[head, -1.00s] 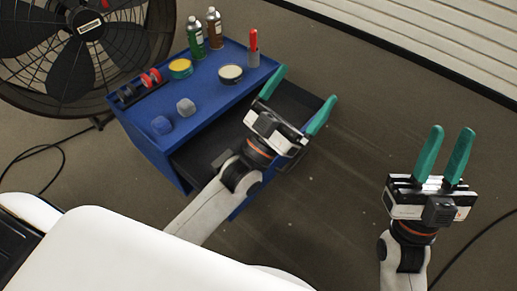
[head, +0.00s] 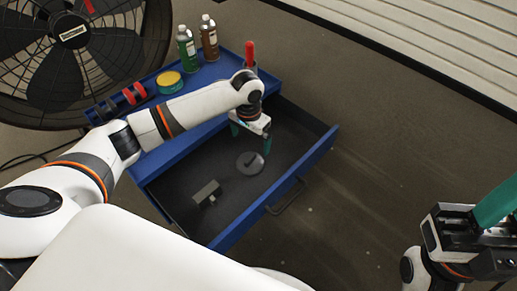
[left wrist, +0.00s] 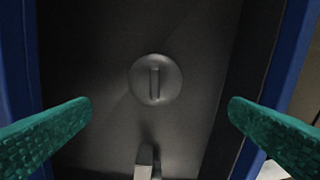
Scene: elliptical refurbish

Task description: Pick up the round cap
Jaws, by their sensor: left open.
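The round cap (head: 250,163) is a grey disc with a raised bar across its top. It lies flat on the dark floor of the open drawer. In the left wrist view the cap (left wrist: 155,80) sits near the middle, between and beyond the fingers. My left gripper (head: 251,142) is open and empty, with its green fingers pointing down above the cap and apart from it. Its fingertips also show in the left wrist view (left wrist: 160,108). My right gripper (head: 500,200) is at the right edge, cut off by the frame, so its opening cannot be judged.
A small grey block-like part (head: 207,192) lies in the drawer (head: 262,222) near the cap. The blue cart top holds two bottles (head: 187,47), a yellow-green tin (head: 168,80) and a red-handled tool (head: 250,55). A large fan (head: 70,50) stands at the left.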

